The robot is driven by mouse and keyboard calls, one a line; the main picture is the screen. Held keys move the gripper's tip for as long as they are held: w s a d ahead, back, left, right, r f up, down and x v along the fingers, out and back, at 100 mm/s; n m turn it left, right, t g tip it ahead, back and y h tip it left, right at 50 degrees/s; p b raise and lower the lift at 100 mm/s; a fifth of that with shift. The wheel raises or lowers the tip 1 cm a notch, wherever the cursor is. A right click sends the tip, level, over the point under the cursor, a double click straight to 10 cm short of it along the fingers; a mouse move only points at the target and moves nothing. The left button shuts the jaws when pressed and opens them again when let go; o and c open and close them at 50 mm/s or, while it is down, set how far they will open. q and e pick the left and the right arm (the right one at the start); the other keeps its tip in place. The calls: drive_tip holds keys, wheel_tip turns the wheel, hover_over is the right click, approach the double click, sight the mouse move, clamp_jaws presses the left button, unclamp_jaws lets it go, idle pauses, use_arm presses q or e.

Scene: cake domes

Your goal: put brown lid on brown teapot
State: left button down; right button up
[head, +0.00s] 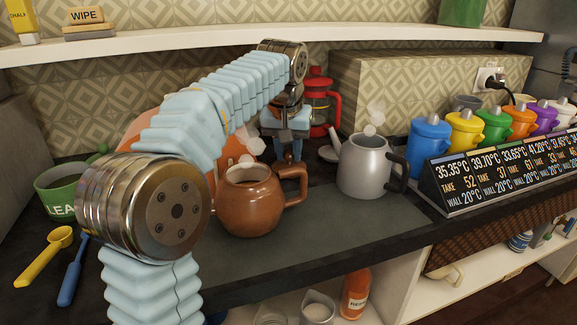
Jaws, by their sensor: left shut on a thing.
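The brown teapot (250,208) stands upright on the dark mat, left of the middle, with its handle to the right. Its top is uncovered and the round opening shows. My left arm arches over from the left, and its gripper (290,158) points down just behind and right of the teapot, near the handle. The gripper is shut. A brown shape at its fingertips overlaps the handle in the picture. It seems to be the brown lid, but its outline is not clear. My right gripper is not in view.
A grey steaming kettle (365,167) stands right of the teapot. An orange pot (238,149) is behind it, partly hidden by my arm. A red press (318,100) stands at the back. Coloured canisters (430,143) line the right. The mat (330,225) is clear in front.

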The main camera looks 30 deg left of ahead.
sight(288, 151)
use_arm(q)
drive_tip(key=shift+r+p, duration=0.9)
drive_tip(key=shift+r, duration=3.05)
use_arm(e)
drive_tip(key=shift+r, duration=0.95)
